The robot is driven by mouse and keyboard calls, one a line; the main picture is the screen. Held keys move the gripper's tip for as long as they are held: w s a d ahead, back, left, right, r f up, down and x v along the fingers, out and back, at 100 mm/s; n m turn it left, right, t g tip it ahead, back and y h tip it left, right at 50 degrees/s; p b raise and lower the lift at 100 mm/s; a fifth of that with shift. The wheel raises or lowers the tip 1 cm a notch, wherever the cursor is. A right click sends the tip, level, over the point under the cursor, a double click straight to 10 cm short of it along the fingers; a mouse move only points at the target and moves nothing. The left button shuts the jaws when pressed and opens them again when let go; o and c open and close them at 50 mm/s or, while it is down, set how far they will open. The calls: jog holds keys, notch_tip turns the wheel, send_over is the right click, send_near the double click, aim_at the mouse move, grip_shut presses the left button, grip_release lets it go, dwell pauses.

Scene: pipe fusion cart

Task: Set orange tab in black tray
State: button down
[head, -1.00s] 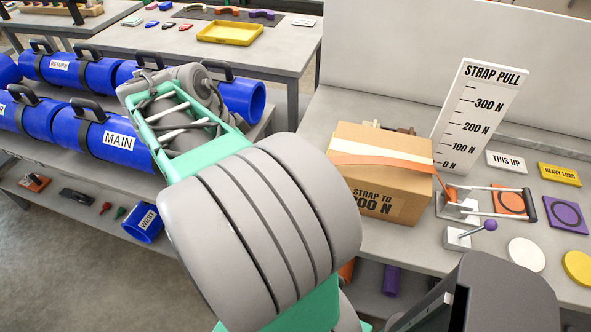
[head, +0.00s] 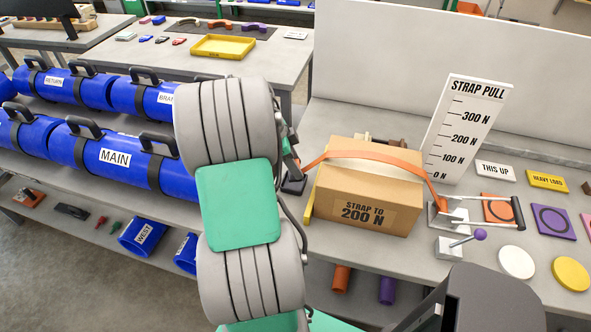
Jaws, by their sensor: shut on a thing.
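An orange strap (head: 375,159) runs from the lever buckle (head: 447,212) over the cardboard box (head: 370,200). Its left end, the orange tab (head: 306,165), hangs past the box's left top edge. My gripper (head: 291,163) is partly hidden behind my arm and is shut on that tab. A small black tray (head: 293,186) lies on the bench left of the box, just below my gripper. Tab and tray look apart, but the gap is hard to judge.
A yellow strip (head: 308,206) stands at the box's left side. A white STRAP PULL board (head: 468,130) stands behind the buckle. A purple-knobbed lever (head: 479,234) and coloured plates are at right. Blue pipes, one labelled MAIN (head: 114,157), lie on the left bench.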

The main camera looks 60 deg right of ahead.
jog(key=f, duration=0.1)
jog(key=f+p, duration=0.1)
jog(key=f, duration=0.1)
jog(key=shift+d+f, duration=0.2)
jog(key=shift+f, duration=0.05)
jog(key=c, duration=0.9)
grip_release()
jog(key=shift+o, duration=0.2)
jog(key=b+v, duration=0.1)
jog(key=v, duration=1.1)
jog(key=w+a+r+n+t+h, duration=0.1)
jog(key=w+a+r+n+t, duration=0.2)
jog(key=w+a+n, duration=0.9)
jog(key=s+a+f+n+t+y, duration=0.1)
jog(key=a+n+t, duration=0.1)
jog(key=a+n, duration=0.7)
jog(key=s+a+f+n+t+y, duration=0.1)
jog(key=a+n, duration=0.8)
jog(key=a, duration=1.1)
jog(key=shift+s+a+t+y, duration=0.3)
jog(key=shift+t+y, duration=0.3)
jog(key=shift+t, duration=0.2)
